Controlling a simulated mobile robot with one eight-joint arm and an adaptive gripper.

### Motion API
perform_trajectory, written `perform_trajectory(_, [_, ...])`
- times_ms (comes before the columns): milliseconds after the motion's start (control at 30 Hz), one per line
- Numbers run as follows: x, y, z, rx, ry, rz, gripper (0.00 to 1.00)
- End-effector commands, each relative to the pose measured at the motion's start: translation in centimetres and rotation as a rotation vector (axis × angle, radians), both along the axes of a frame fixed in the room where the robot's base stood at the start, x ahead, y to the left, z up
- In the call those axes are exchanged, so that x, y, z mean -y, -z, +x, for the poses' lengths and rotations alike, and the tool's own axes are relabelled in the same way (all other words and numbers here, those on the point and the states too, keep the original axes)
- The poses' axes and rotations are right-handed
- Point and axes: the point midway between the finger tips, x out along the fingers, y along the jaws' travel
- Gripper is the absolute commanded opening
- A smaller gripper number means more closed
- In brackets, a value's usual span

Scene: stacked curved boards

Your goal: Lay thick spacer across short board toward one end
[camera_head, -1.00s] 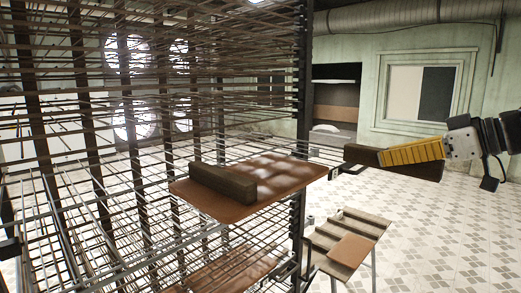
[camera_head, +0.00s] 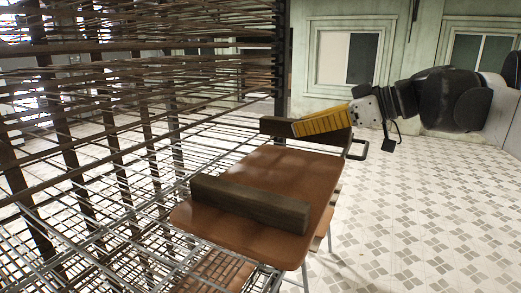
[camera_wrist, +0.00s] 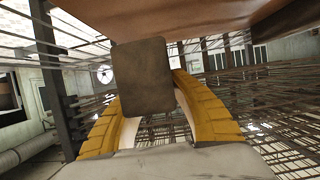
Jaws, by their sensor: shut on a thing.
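My gripper (camera_head: 298,128), with yellow fingers, is shut on a dark wooden spacer (camera_head: 274,125) past the far edge of a brown curved board (camera_head: 290,170). In the wrist view the spacer's end (camera_wrist: 143,75) shows between the yellow fingers (camera_wrist: 147,105), and a brown board surface (camera_wrist: 180,18) fills the top. Another dark spacer (camera_head: 248,204) lies across the near part of the board. In the head view the held spacer overlaps the far edge of the board; I cannot tell whether they touch.
A wire rack (camera_head: 90,130) with dark posts stands at the left, around the board's left side. Another brown board surface (camera_head: 215,270) shows lower down. The tiled floor (camera_head: 430,220) at the right is clear.

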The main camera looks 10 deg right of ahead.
Motion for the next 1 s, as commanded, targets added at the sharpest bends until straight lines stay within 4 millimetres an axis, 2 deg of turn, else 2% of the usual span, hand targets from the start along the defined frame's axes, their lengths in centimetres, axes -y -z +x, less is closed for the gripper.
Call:
perform_trajectory(367, [0.0, 4.7, 0.0, 0.001, 0.000, 0.001, 0.00])
perform_trajectory(733, [0.0, 5.4, 0.0, 0.000, 0.000, 0.000, 0.00])
perform_trajectory(767, [0.0, 5.4, 0.0, 0.000, 0.000, 0.000, 0.28])
perform_trajectory(800, [0.0, 5.4, 0.0, 0.000, 0.000, 0.000, 0.40])
perform_trajectory(833, [0.0, 5.4, 0.0, 0.000, 0.000, 0.000, 0.43])
perform_trajectory(1000, [0.0, 5.3, 0.0, 0.000, 0.000, 0.000, 0.43])
